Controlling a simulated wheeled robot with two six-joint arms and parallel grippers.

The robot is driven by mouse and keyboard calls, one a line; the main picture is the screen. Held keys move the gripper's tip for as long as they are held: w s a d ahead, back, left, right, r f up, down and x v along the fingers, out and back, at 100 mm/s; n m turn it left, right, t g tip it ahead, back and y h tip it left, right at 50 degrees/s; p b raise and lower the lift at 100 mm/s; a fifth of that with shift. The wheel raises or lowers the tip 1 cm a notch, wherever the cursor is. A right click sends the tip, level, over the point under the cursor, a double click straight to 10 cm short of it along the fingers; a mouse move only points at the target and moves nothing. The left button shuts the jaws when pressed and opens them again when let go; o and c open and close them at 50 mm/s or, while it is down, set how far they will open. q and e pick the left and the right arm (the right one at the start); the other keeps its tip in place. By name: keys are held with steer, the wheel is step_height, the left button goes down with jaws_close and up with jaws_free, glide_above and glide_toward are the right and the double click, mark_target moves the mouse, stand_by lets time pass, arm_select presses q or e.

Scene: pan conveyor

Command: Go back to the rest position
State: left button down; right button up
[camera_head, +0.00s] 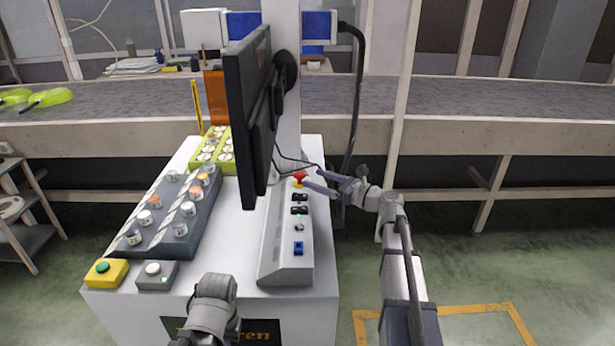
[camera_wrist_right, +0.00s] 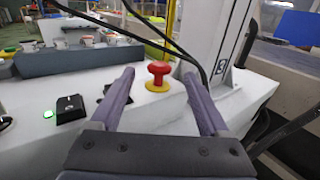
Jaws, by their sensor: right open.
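My right gripper (camera_head: 322,183) is at the right edge of the white console, pointing left toward the red emergency button (camera_head: 299,175). In the right wrist view the right gripper (camera_wrist_right: 158,85) is open and empty, with the red button (camera_wrist_right: 158,74) on its yellow base seen between its fingers and beyond them. I cannot tell whether a finger touches the button. My left arm (camera_head: 212,305) shows at the bottom of the head view, in front of the console; its gripper fingers are not visible.
A grey control box (camera_head: 287,265) with black switches and a blue switch lies on the console. A dark monitor (camera_head: 250,115) stands above it. A knob panel (camera_head: 168,213) and green-button box (camera_head: 104,272) are left. The conveyor (camera_head: 500,105) runs behind; floor at right is clear.

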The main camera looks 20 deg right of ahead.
steer(key=shift+s+d, duration=0.35)
steer(key=shift+s, duration=0.05)
